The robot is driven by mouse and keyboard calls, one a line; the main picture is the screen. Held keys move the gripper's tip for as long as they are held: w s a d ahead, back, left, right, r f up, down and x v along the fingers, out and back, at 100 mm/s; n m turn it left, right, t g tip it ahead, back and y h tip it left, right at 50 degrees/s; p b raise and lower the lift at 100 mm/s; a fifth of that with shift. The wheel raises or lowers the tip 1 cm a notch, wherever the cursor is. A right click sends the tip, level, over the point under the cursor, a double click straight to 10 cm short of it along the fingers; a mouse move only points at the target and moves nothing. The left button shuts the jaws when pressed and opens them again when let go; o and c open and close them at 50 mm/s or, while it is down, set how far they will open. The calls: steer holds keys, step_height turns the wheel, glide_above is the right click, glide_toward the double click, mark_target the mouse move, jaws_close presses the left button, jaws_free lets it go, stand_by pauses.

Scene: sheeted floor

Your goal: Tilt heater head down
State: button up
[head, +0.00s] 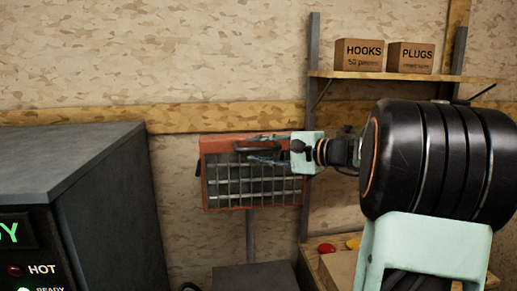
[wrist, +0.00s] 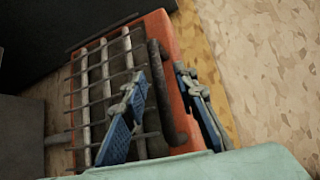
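The heater head (head: 204,180) is an orange-red frame with a metal grille, on a grey post (head: 251,235). It faces the room, roughly upright. A dark bar handle (head: 257,149) runs along its upper edge and also shows in the wrist view (wrist: 161,80). My gripper (head: 264,149) is at this upper edge, reaching in from the right. In the wrist view my gripper (wrist: 163,73) has its fingers apart, one over the grille and one past the frame's edge. The handle appears between them, with no clear contact. Depth around the handle is hard to judge.
A dark grey cabinet (head: 108,190) with lit labels stands at left front. A shelf (head: 400,76) with a HOOKS box (head: 359,55) and a PLUGS box (head: 410,58) is at upper right. Red (head: 326,248) and yellow (head: 353,243) items lie on a bench below.

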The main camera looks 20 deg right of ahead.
steer(key=shift+c, duration=0.3)
jaws_close()
steer(key=shift+f, duration=0.1)
steer(key=s+f+n+t+y+b, duration=0.2)
steer(key=f+b, duration=0.3)
steer(key=b, duration=1.2)
steer(key=s+a+f+n+t+y+b, duration=0.1)
steer(key=f+n+b, duration=0.3)
steer(key=b, duration=1.4)
steer(key=shift+s+a+f+n+t+y+b, duration=0.15)
steer(key=shift+s+f+n+t+y+b, duration=0.2)
steer(key=shift+s+f+t+y, duration=0.4)
steer(key=shift+w+f+g+h, duration=0.1)
steer(key=shift+f+g+h, duration=0.15)
steer(key=shift+o, duration=0.3)
jaws_free()
